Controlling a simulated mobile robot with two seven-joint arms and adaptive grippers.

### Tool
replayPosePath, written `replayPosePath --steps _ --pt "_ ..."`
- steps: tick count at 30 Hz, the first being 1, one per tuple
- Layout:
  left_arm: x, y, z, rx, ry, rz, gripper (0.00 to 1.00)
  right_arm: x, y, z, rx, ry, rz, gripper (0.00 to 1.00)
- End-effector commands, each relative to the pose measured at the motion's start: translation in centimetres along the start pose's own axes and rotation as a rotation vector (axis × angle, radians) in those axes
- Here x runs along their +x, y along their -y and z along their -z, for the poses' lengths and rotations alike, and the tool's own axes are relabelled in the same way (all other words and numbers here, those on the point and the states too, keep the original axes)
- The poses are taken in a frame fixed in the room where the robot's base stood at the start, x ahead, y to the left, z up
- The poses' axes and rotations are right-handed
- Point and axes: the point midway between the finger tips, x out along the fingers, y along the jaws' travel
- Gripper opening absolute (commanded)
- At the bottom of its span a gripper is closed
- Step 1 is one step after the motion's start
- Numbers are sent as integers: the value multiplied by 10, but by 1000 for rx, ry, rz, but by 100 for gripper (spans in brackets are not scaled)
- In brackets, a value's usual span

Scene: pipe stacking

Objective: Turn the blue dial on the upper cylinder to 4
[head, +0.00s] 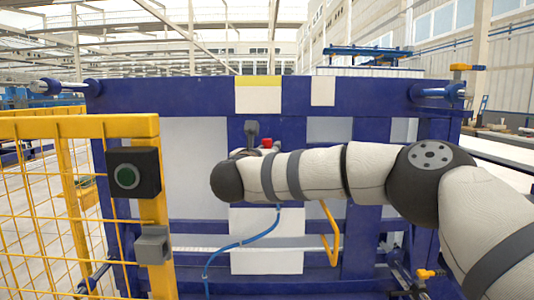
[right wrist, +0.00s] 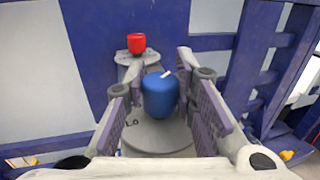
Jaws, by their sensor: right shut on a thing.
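The blue dial (right wrist: 160,96) sits on top of a grey cylinder (right wrist: 158,137) in the right wrist view. A short white mark shows on the dial's top edge. My right gripper (right wrist: 160,78) has its two padded fingers on either side of the dial, shut on it. Small dark markings on the cylinder's face are partly readable near the left finger; the number 4 cannot be made out. In the head view my right wrist hides the dial. My left gripper is not in view.
A red knob (right wrist: 136,43) stands on a grey mount beyond the dial; its top shows in the head view (head: 267,143). The blue frame (head: 380,110) stands behind. A blue hose (head: 240,243) hangs below.

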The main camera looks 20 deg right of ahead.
Motion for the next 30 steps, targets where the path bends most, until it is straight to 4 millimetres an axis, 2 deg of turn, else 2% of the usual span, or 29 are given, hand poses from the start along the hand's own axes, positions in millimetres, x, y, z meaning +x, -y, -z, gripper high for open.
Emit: replayPosePath --steps 9,10,12,13,23,26,30 --pt "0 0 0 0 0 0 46 0 0 0 2 0 1 0" --pt "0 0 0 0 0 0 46 0 0 0 2 0 1 27" --pt "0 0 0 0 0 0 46 0 0 0 2 0 1 43" --pt "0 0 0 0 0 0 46 0 0 0 2 0 1 46" --pt "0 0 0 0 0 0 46 -4 0 0 0 0 -1 46" --pt "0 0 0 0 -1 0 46 -22 -1 0 -1 -1 -4 46" --pt "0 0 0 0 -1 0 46 -62 -1 -1 0 1 -4 46"
